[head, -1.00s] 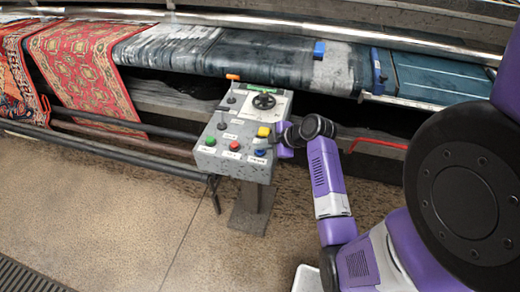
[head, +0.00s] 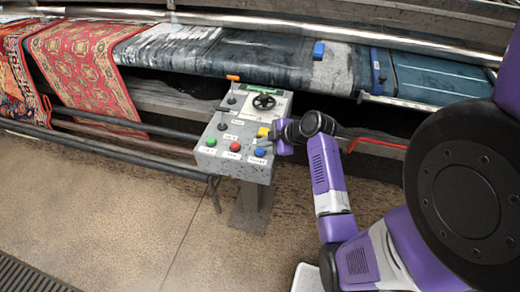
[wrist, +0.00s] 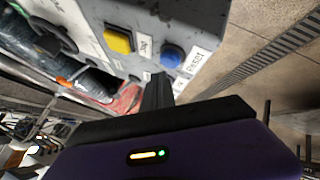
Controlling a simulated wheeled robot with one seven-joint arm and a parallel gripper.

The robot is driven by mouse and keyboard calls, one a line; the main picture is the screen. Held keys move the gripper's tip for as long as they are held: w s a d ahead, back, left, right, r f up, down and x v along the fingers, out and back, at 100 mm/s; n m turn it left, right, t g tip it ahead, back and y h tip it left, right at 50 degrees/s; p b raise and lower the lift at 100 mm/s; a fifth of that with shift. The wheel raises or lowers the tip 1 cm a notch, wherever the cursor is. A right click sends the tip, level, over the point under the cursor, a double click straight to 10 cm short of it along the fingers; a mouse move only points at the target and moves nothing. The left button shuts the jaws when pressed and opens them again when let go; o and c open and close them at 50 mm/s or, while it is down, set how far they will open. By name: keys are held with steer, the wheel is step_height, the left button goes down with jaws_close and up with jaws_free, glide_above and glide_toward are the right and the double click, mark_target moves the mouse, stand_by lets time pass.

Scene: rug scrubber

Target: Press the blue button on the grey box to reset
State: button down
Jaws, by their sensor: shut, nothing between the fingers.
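The grey box (head: 215,165) stands on a post in the middle of the head view. Its blue button (head: 260,152) is at the front right corner, beside a red button (head: 235,146) and a green button (head: 211,141). The blue button also shows in the wrist view (wrist: 172,55), with a "RESET" label next to it. My gripper (head: 267,141) is at the box's right side, close to the blue and yellow buttons. In the wrist view my gripper's fingers (wrist: 158,88) are together and empty, just short of the blue button, with a visible gap.
A yellow button (head: 263,132), a black dial (head: 264,101) and small levers sit on the same panel. Red patterned rugs (head: 85,65) hang over the machine at the left. A red bar (head: 375,142) is right of my wrist. The floor in front is clear.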

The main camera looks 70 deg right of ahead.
mark_target(262, 151)
steer(key=shift+r+p, duration=1.9)
steer(key=shift+r, duration=0.65)
